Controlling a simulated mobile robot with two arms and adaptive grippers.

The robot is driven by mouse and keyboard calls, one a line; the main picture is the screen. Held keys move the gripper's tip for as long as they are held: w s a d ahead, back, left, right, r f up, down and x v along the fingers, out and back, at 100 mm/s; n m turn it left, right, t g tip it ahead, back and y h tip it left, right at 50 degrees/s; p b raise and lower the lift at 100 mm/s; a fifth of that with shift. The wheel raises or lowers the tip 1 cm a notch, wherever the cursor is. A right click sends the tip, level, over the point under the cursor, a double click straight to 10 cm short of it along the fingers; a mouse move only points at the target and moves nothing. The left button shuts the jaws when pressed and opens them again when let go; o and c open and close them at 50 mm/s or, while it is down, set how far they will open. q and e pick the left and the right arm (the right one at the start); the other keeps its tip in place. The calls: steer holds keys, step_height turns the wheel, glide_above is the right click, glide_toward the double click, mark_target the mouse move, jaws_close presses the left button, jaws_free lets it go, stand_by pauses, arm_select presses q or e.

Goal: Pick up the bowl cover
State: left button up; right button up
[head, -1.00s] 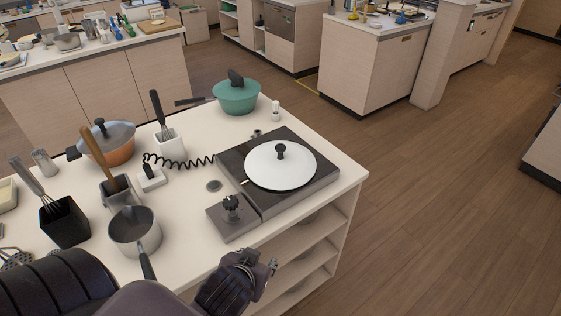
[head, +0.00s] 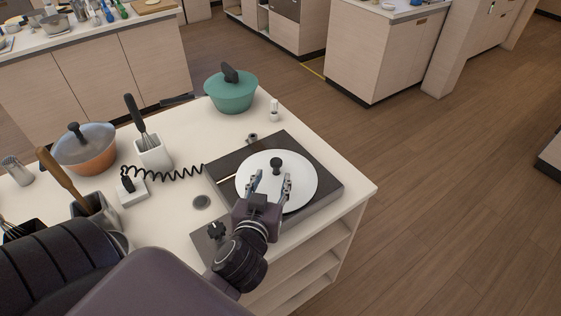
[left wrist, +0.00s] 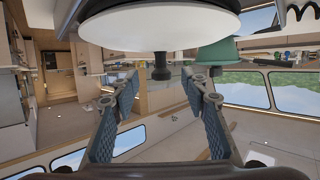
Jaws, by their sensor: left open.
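The bowl cover (head: 248,181) is a round white disc with a black knob (head: 276,162) at its middle. It lies flat on the dark hob unit (head: 328,187) near the counter's right end. My left gripper (head: 270,181) is over the near part of the cover, its two fingers apart and pointing toward the knob. The left wrist view, which looks upside down, shows the white cover (left wrist: 160,28) at the top and the knob (left wrist: 161,67) just beyond the open fingers (left wrist: 160,88), roughly centred between them. Nothing is between the fingers. My right gripper is not in view.
A green lidded pot (head: 231,93) stands behind the hob. An orange pot (head: 85,152), a white utensil holder (head: 151,153) and a coiled black cord (head: 170,174) are to the left. The counter's right edge (head: 345,170) drops to open floor.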

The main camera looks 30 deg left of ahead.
mark_target(275, 168)
arm_select(q)
steer(key=shift+w+a, duration=0.15)
steer(key=shift+w, duration=0.2)
steer(key=shift+w+a+p, duration=0.4)
steer(key=shift+w+p, duration=0.4)
steer(key=shift+p, duration=0.05)
steer(key=p+x, duration=0.1)
steer(key=x, duration=0.1)
steer(key=shift+w+a+f, duration=0.1)
steer(key=shift+w+f, duration=0.05)
steer(key=shift+w, duration=0.05)
steer(key=shift+p+x, duration=0.3)
steer(key=shift+x, duration=0.65)
steer(key=shift+f, duration=0.25)
steer(key=c, duration=0.9)
steer(key=shift+c, duration=1)
jaws_close()
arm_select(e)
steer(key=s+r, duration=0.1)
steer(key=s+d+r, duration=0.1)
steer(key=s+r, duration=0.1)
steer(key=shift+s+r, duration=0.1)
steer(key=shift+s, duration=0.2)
